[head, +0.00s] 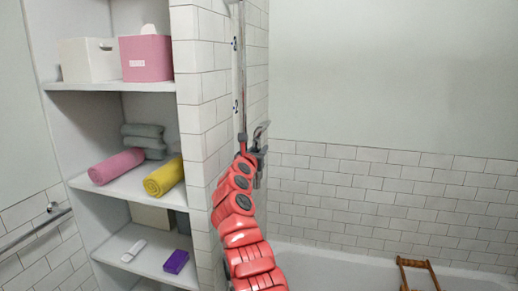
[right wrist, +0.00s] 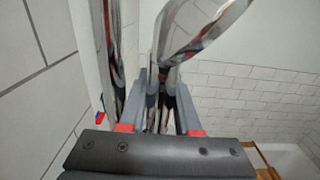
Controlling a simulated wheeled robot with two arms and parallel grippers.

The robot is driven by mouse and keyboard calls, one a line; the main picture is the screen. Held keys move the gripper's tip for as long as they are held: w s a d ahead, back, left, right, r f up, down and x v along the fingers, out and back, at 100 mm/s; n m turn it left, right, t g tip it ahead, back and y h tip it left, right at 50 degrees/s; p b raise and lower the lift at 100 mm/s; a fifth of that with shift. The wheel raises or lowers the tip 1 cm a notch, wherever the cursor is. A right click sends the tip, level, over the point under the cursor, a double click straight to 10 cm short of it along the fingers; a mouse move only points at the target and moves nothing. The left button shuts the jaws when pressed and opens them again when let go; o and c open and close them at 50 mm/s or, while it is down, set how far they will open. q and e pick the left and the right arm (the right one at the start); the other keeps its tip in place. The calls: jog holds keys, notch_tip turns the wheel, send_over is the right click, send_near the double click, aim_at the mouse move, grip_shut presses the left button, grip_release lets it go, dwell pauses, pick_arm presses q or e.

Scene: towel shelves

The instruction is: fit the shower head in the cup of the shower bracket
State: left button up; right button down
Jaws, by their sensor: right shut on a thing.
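My right gripper (head: 258,152) is at the end of the red arm, beside the tiled wall corner. In the right wrist view its two grey fingers (right wrist: 158,105) are shut on the handle of the chrome shower head (right wrist: 200,25). The head's broad shiny part rises above the fingers, tilted to the right. In the head view a little of the shower head (head: 262,130) shows above the gripper. The upright chrome rail (head: 241,70) runs close by on the left. I cannot make out the bracket's cup clearly; the gripper and arm cover the lower rail. My left gripper is out of view.
Shelves (head: 110,87) at left hold boxes and rolled towels, including a pink one (head: 116,166) and a yellow one (head: 164,177). A tiled wall corner (head: 205,90) stands close to my right arm. A bathtub (head: 350,264) with a wooden rack (head: 418,263) lies at lower right.

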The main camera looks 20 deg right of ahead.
jog(key=shift+f, duration=0.1)
jog(key=c, duration=0.7)
grip_release()
jog(key=shift+o, duration=0.8)
jog(key=shift+s+d, duration=0.1)
jog(key=shift+s+a, duration=0.35)
jog(key=shift+a, duration=0.1)
jog(key=b+v, duration=0.3)
jog(key=v, duration=1.3)
jog(key=shift+s+b, duration=0.25)
jog(key=shift+b, duration=0.1)
jog(key=shift+d, duration=0.15)
